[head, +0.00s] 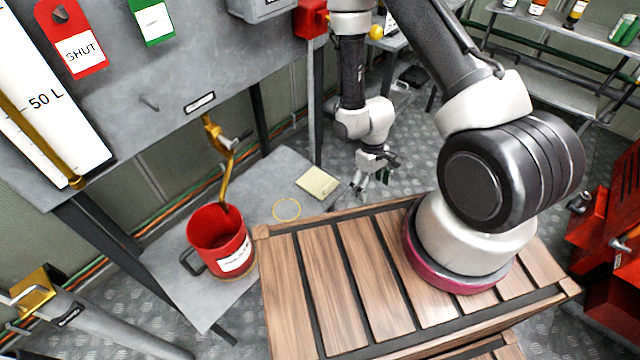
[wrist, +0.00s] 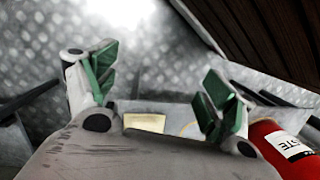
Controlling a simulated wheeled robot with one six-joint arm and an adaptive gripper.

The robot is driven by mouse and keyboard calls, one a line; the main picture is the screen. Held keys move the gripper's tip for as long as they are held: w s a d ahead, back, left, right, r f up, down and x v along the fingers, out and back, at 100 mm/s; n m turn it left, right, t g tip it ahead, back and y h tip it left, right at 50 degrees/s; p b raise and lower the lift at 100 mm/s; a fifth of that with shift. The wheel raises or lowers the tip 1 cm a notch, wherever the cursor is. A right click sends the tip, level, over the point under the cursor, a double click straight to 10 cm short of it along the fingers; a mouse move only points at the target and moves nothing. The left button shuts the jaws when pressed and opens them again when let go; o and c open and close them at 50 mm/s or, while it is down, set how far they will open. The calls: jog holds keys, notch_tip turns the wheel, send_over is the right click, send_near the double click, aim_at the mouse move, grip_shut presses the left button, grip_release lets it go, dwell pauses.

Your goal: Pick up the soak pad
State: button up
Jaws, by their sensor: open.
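The soak pad is probably the flat pale yellow square (head: 317,182) lying on the grey bench near its right end in the head view. It also shows in the wrist view as a small yellow patch (wrist: 145,122) beyond and between my fingers. My gripper (head: 373,182) hangs to the right of the pad in the head view, apart from it. In the wrist view my gripper (wrist: 160,88) has its green-padded fingers spread wide with nothing between them.
A red labelled bucket (head: 218,240) stands on the grey bench (head: 195,290) under a brass tap (head: 222,150). A thin yellow ring (head: 287,209) lies between bucket and pad. My wooden slatted deck is close in front. A grey panel with tags rises behind the bench.

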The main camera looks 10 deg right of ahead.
notch_tip(320, 180, down, 5)
jog(key=w+a+t, duration=0.1)
jog(key=a, duration=0.1)
jog(key=n+t+y, duration=0.2)
jog(key=t+y, duration=0.1)
jog(key=t, duration=0.1)
send_near(330, 186)
notch_tip(330, 186, down, 3)
jog(key=shift+t, duration=0.4)
jog(key=x, duration=0.7)
jog(key=shift+w+a+r, duration=0.1)
jog(key=shift+a, duration=0.1)
jog(key=shift+c, duration=0.2)
jog(key=c, duration=1)
